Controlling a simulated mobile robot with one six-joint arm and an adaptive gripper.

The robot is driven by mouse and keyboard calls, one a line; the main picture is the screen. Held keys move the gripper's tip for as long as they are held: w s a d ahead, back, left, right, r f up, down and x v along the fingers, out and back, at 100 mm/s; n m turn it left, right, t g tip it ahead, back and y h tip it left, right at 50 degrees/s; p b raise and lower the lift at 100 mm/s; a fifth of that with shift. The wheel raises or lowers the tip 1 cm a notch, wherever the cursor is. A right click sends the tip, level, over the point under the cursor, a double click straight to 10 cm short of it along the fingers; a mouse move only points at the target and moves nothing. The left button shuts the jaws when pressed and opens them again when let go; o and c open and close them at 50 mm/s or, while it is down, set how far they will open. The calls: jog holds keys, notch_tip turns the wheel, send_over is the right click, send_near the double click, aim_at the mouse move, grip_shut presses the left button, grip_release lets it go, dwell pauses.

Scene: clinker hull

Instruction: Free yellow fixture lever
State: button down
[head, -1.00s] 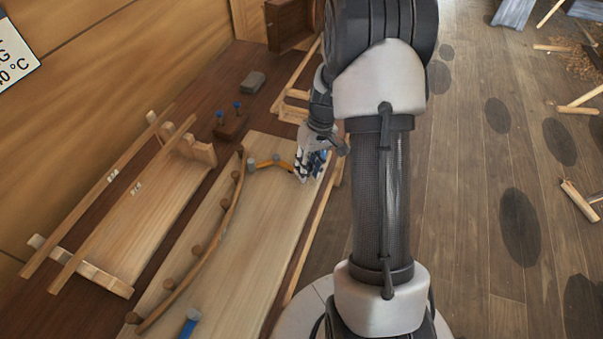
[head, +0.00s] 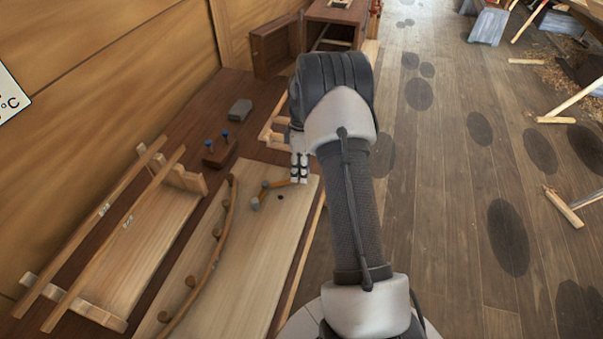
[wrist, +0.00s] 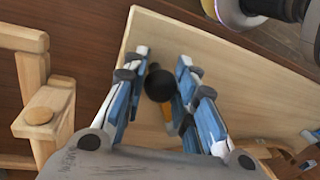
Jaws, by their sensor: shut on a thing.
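The yellow fixture lever (head: 283,184) lies over the far end of the pale board (head: 240,265), with grey round parts (head: 265,185) at its near end. My gripper (head: 299,178) is at the lever's free end. In the wrist view, my gripper (wrist: 160,82) has its blue-and-white fingers on either side of a dark round knob (wrist: 158,86), shut on the lever's handle. A yellow part of the lever (wrist: 168,112) shows below the knob. The rest of the lever is hidden by my gripper there.
A curved wooden batten (head: 212,262) with several round pegs runs along the board's left side. A wooden block with two blue-topped pegs (head: 220,150) and a grey block (head: 240,109) stand beyond. A wooden frame (head: 115,255) is at left.

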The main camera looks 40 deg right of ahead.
jog(key=shift+w+d+n, duration=0.15)
jog(key=shift+w+n, duration=0.35)
jog(key=c, duration=1.3)
grip_release()
jog(key=shift+r, duration=0.1)
jog(key=r, duration=0.4)
jog(key=w+d+r, duration=0.1)
jog(key=r, duration=0.6)
jog(key=shift+w+d+r, duration=0.25)
jog(key=shift+w+r, duration=0.1)
jog(key=shift+w, duration=0.05)
